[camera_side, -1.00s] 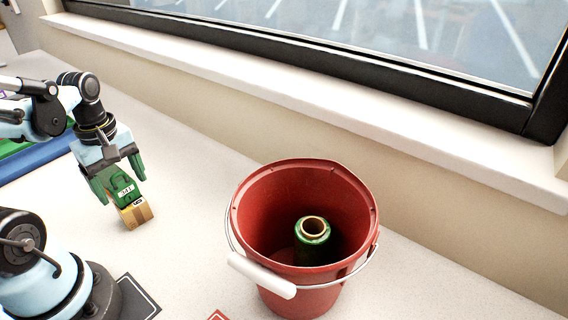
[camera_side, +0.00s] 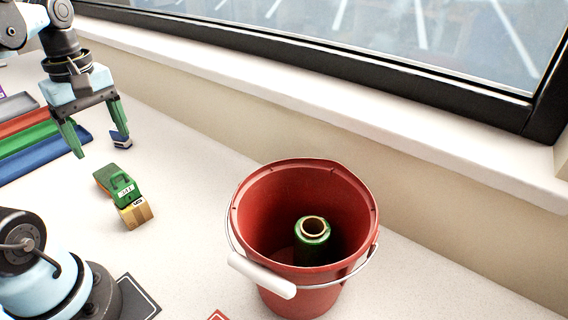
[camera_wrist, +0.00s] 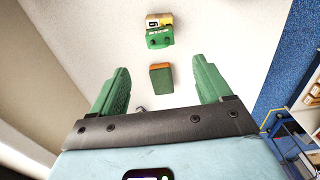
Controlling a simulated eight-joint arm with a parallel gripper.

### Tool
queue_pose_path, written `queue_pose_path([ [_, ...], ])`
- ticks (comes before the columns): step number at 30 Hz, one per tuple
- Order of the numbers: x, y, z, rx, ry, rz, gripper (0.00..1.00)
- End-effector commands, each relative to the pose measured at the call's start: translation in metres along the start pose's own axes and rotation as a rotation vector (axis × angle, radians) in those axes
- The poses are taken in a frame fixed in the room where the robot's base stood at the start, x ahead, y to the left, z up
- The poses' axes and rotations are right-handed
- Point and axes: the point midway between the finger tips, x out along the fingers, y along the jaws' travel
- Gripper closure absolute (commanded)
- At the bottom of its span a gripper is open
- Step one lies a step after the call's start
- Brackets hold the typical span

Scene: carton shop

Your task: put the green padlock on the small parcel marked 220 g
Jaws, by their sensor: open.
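The green padlock (camera_side: 122,187), with a white label, appears to rest on the small tan parcel (camera_side: 136,214), over its far part. The parcel's dark-and-white label is too small to read. In the wrist view the padlock (camera_wrist: 159,39) lies against the parcel (camera_wrist: 159,19), near the top of the picture. My gripper (camera_side: 101,143) is open and empty, raised above and behind them in the side view, its fingers clear of both. An orange-topped green block (camera_wrist: 161,77) lies between the fingertips' lines of sight in the wrist view, just behind the padlock.
A small dark blue object (camera_side: 121,141) shows by my right fingertip. Grey, red, green and blue trays (camera_side: 40,150) lie at left. A red bucket (camera_side: 255,232) holding a green roll (camera_side: 312,243) stands right of the parcel. The table between is clear.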

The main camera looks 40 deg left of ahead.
Motion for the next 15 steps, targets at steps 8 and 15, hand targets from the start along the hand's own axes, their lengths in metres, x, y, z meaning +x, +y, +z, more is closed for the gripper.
queue_pose_path([
  [8,0.024,0.041,0.028,0.517,0.116,0.168,0.22],
  [15,0.048,0.087,0.085,1.234,0.352,0.398,0.22],
])
